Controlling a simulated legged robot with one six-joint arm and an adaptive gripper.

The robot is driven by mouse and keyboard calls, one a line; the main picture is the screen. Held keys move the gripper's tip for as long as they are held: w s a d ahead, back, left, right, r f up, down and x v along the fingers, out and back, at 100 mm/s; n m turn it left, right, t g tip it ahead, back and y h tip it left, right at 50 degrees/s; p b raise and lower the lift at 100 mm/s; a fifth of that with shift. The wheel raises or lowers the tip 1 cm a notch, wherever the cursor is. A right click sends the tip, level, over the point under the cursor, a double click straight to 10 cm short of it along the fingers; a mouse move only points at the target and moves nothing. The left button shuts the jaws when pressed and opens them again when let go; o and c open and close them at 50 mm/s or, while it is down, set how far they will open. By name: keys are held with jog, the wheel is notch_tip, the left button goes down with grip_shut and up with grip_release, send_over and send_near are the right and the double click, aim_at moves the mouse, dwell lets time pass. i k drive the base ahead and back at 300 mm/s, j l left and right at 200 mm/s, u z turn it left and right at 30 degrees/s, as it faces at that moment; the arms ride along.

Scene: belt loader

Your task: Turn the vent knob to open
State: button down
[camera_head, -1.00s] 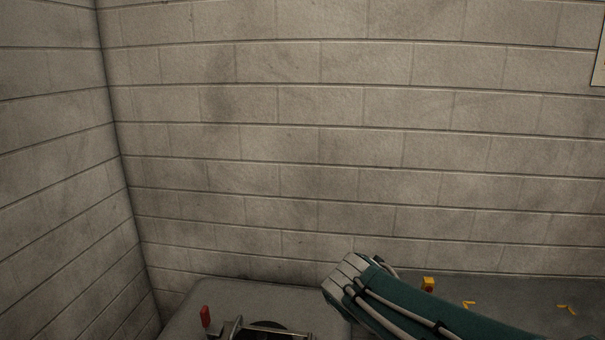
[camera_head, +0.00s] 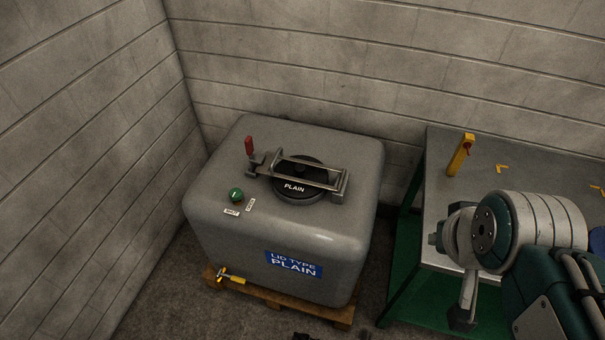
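The vent knob (camera_head: 236,195) is a small round green knob with a pale mark, on the top front left of a grey tank (camera_head: 320,235). Two small white labels (camera_head: 232,211) lie beside it, one in front and one to its right; their print is too small to read surely. My gripper (camera_head: 463,312) is at the right, well apart from the knob, over the front of the workbench. Only part of its dark end shows below my wrist, so its opening is unclear.
A clamp bar (camera_head: 310,172) with a red handle (camera_head: 249,146) crosses the black lid (camera_head: 298,196). A yellow-handled valve (camera_head: 232,278) sticks out low on the tank's front. A workbench (camera_head: 455,205) with a yellow post (camera_head: 460,155) stands right. Block walls close the back and left.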

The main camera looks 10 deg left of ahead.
aim_at(236, 194)
jog(key=k+u, duration=0.1)
jog(key=u, duration=0.3)
jog(key=k+u, duration=0.1)
jog(key=u, duration=0.3)
jog(key=k+u, duration=0.1)
jog(key=u, duration=0.3)
jog(key=i+j+z, duration=0.35)
jog(key=j, duration=0.2)
jog(key=i+j+z, duration=0.2)
jog(key=j, duration=0.15)
jog(key=i+j+z, duration=0.15)
jog(key=j, duration=0.2)
jog(key=i+j+z, duration=0.2)
jog(key=j, duration=0.15)
jog(key=k, duration=0.05)
